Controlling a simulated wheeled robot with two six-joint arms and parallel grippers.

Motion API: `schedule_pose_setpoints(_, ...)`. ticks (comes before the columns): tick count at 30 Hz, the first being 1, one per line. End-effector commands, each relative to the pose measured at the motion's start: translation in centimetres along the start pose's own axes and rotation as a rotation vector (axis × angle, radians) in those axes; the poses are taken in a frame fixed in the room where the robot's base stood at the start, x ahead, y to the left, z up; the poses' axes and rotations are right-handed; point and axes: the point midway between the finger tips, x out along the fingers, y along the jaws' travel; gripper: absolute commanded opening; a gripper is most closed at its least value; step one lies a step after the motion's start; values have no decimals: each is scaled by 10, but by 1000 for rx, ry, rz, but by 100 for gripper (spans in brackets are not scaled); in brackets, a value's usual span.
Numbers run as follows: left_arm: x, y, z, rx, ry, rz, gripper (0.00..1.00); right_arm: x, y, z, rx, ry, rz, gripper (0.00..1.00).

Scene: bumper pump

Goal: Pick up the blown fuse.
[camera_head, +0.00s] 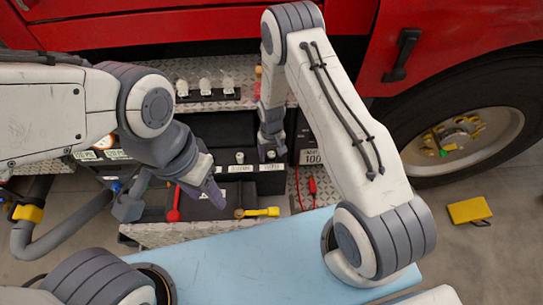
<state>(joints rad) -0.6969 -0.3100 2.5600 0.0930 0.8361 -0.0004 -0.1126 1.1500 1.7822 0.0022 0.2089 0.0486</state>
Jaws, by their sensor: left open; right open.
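Several clear-and-white fuse-like pieces (205,88) stand in a dark strip on the tread-plate bumper, at the upper middle. I cannot tell which of them, if any, is the blown fuse. My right gripper (271,152) is open above the right part of the dark battery box, right of and below the strip. Its fingertips are small and partly hidden by its own wrist.
A black battery box (238,172) with terminals sits in the bumper. A yellow block (469,210) lies on the floor.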

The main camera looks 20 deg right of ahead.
Motion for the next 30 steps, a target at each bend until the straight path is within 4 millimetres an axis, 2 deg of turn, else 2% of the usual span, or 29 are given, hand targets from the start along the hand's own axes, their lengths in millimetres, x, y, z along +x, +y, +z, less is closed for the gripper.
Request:
schedule_pose_setpoints(6,0,0,0,0,0,0,50,1,0,0,0,0,0,68)
schedule_pose_setpoints(7,0,0,0,0,0,0,50,1,0,0,0,0,0,64)
schedule_pose_setpoints(12,0,0,0,0,0,0,50,1,0,0,0,0,0,0)
schedule_pose_setpoints(23,1,0,0,0,0,0,50,-1,0,0,0,1,0,0)
schedule_pose_setpoints(30,7,0,0,0,0,0,50,-20,0,-1,0,3,0,0)
